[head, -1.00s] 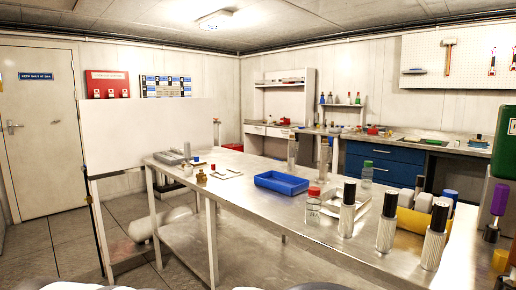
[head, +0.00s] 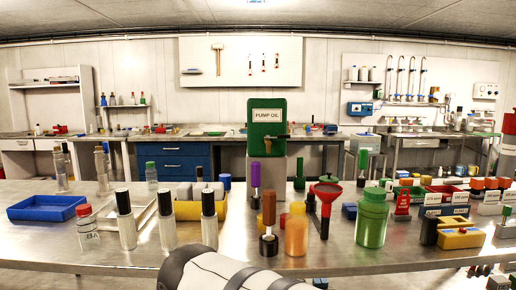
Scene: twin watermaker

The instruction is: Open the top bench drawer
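The blue drawer unit (head: 172,160) stands under the back bench, left of the middle in the head view. Its top drawer (head: 190,151) has a pale bar handle and looks shut, flush with the drawer below. Part of the unit's lower front is hidden by things on the near steel table. Neither of my grippers shows. Only a white and dark arm link of mine enters at the bottom middle.
The near steel table (head: 120,262) spans the view between me and the back bench. It holds a blue tray (head: 47,208), several bottles, a yellow bin and a green jar (head: 371,218). A green pump oil can (head: 266,125) stands behind. White drawers (head: 18,145) are at far left.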

